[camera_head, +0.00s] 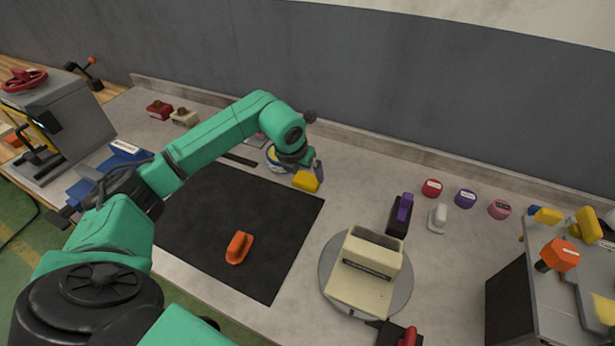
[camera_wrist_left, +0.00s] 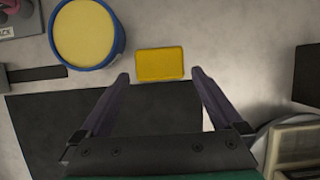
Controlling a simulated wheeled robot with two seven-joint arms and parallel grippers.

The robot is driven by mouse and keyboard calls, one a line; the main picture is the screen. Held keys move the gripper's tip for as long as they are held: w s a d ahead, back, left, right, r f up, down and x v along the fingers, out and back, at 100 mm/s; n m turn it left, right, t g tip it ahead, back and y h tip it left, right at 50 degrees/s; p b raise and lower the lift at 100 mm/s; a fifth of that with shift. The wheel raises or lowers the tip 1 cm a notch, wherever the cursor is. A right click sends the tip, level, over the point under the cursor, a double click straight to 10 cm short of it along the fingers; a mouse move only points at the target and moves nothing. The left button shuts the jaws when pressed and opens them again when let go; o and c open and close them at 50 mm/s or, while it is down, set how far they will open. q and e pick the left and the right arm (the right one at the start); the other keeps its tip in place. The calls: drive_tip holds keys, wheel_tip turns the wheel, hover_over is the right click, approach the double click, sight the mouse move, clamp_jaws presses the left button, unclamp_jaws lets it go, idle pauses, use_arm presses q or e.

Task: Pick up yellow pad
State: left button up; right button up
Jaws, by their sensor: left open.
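The yellow pad (camera_head: 306,182) lies on the grey worktop just past the black mat's far edge, below my left gripper (camera_head: 313,170) in the head view. In the left wrist view the pad (camera_wrist_left: 160,64) is a flat yellow rectangle with its long side across the picture. My left gripper (camera_wrist_left: 160,77) is open and empty, its two dark purple fingers spread to either side of the pad's near edge. The pad appears in line with the gap. I cannot tell the exact height of the fingertips above it. My right gripper is not in view.
A round blue tub with a yellow top (camera_wrist_left: 85,32) stands close to the pad's left. The black mat (camera_head: 200,235) bears an orange object (camera_head: 239,247). A beige box (camera_head: 370,285) sits on the round turntable (camera_head: 404,300) to the right. Worktop right of the pad is clear.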

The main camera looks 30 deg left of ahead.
use_arm(q)
drive_tip(key=p+x, duration=0.2)
drive_tip(key=x, duration=0.2)
drive_tip(key=shift+w+f, duration=0.1)
drive_tip(key=shift+f, duration=0.05)
drive_tip(key=shift+a+f, duration=0.1)
drive_tip(key=shift+f, duration=0.15)
drive_tip(key=shift+w, duration=0.1)
drive_tip(key=c, duration=1)
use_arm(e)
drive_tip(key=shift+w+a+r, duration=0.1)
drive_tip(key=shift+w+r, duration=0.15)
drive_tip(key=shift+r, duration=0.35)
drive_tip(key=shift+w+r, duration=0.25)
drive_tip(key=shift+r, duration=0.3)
use_arm(q)
drive_tip(key=shift+r, duration=0.3)
wheel_tip(320, 180, up, 11)
drive_tip(key=b, duration=0.3)
wheel_tip(320, 180, up, 9)
drive_tip(key=b, duration=0.1)
hover_over(306, 179)
drive_tip(key=shift+s+f, duration=0.2)
drive_tip(key=shift+f, duration=0.05)
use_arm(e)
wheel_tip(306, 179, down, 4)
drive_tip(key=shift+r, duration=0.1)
